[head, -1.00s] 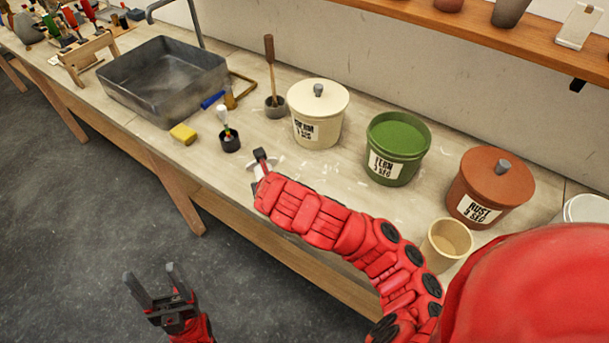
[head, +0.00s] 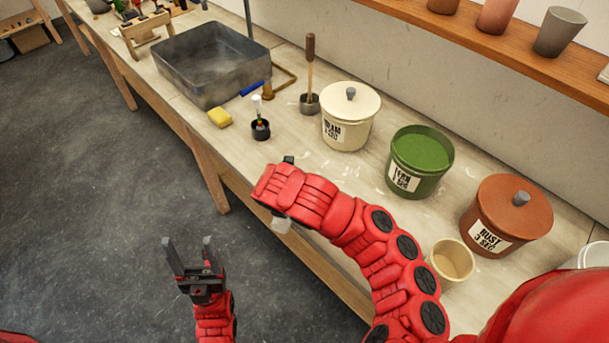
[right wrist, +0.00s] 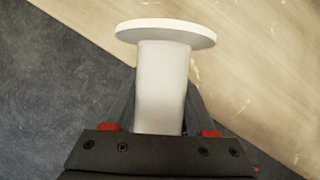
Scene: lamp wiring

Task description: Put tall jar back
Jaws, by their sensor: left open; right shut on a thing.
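My right gripper (right wrist: 158,110) is shut on a white cylinder (right wrist: 162,88) with a wide flat disc at its far end; this may be the tall jar. In the head view a small pale part of it (head: 281,225) shows below my red right arm, and the arm hides most of that gripper. The wrist view shows the piece over the bench's front edge, with floor on one side. My left gripper (head: 190,262) is open and empty, over the floor in front of the bench.
On the bench (head: 300,148) stand a cream lidded bucket (head: 348,118), an open green bucket (head: 418,165), a rust lidded bucket (head: 505,218) and a small beige cup (head: 451,262). A grey basin (head: 210,65) and yellow sponge (head: 220,117) are farther left. Cups stand on the shelf (head: 500,45).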

